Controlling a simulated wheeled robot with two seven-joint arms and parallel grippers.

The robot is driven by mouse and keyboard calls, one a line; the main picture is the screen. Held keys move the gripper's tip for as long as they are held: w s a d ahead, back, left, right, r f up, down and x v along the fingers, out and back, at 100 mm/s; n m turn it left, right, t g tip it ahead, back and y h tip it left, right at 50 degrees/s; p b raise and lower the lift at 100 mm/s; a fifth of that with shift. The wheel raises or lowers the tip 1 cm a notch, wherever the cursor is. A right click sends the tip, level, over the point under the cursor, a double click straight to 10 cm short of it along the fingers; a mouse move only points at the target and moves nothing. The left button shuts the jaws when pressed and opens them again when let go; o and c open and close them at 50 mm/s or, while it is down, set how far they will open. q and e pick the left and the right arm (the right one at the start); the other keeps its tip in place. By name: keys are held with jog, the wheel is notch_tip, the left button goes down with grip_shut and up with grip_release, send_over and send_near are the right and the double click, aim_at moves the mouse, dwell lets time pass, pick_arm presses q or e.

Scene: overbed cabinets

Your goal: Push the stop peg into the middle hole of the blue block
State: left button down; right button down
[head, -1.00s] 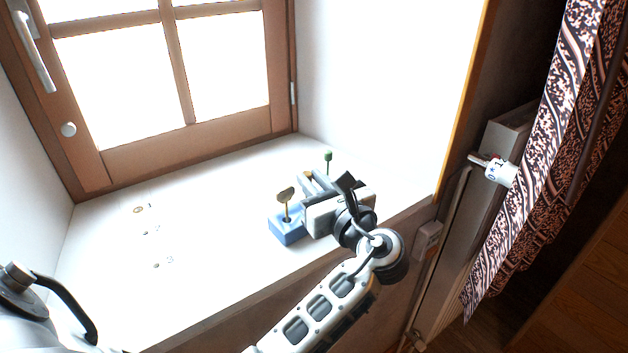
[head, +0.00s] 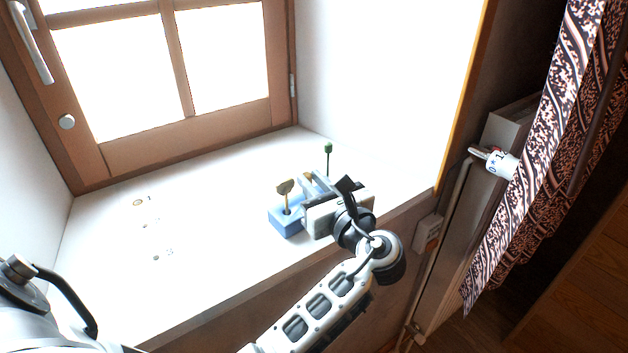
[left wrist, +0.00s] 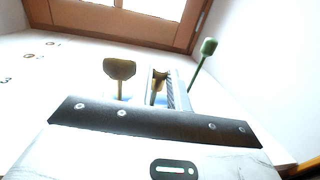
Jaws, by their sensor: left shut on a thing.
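The blue block (head: 287,223) sits on the white windowsill near its front right. A peg with a flat, dark brass head (head: 285,187) stands upright at its left end. A green-headed peg (head: 328,147) stands on the right side, behind my gripper; its foot is hidden. My left gripper (head: 315,183) is over the block between these two pegs. In the left wrist view it is shut on a brass piece, apparently the stop peg (left wrist: 158,84). The gripper hides the middle hole and the lower part of that peg, so I cannot tell how deep it sits. My right gripper is not in view.
The windowsill (head: 215,225) is clear to the left, with small numbered marks (head: 156,258). The brown window frame (head: 190,150) bounds the back, and a white wall (head: 375,90) rises at the right. A radiator valve (head: 500,163) and patterned curtain (head: 545,190) are farther right.

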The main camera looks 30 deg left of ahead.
pick_arm(q)
jog(key=shift+f, duration=0.6)
jog(key=c, duration=1.3)
grip_release()
jog(key=shift+r, duration=0.15)
